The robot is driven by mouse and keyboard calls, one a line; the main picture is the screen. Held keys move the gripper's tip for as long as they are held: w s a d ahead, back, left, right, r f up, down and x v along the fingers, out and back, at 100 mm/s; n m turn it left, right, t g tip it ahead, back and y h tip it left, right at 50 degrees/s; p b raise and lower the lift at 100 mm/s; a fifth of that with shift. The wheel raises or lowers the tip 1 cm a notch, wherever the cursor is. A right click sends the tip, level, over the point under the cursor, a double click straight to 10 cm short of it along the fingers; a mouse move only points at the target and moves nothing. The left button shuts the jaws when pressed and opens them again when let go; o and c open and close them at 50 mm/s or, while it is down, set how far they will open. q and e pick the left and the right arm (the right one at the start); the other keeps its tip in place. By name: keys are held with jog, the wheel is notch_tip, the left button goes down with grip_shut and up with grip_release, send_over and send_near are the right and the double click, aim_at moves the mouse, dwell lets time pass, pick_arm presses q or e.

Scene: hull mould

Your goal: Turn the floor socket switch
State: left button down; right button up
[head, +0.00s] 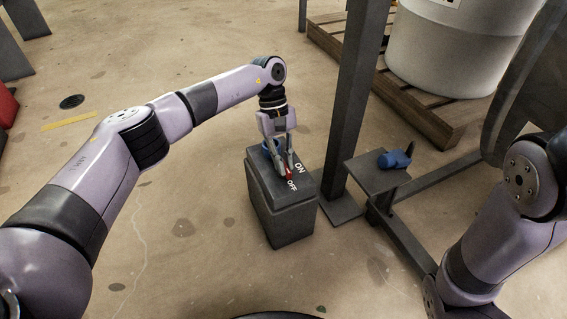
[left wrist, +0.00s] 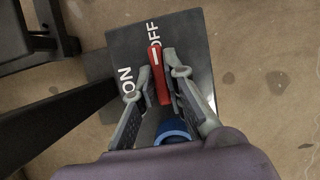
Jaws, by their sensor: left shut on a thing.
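The floor socket (head: 283,222) is a dark grey box standing on the floor, with white ON and OFF lettering on its top. Its red switch (head: 288,174) is a narrow lever; in the left wrist view the lever (left wrist: 157,70) has a white mark at its end, beside the OFF lettering. My left gripper (head: 284,165) reaches down from above and is shut on the red switch; its fingers (left wrist: 163,80) lie on both sides of the lever. A blue round part (left wrist: 173,130) of the socket sits behind the lever, partly hidden by the gripper. My right gripper is out of view.
A dark steel post (head: 355,100) rises just right of the socket. A small metal plate (head: 370,180) carries a blue tool (head: 396,158). A white drum (head: 450,45) stands on a wooden pallet (head: 420,110). The floor left of the socket is clear.

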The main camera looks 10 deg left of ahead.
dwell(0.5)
pick_arm(q)
jog(key=c, duration=1.6)
grip_release()
jog(key=shift+c, duration=0.2)
jog(key=v, duration=1.2)
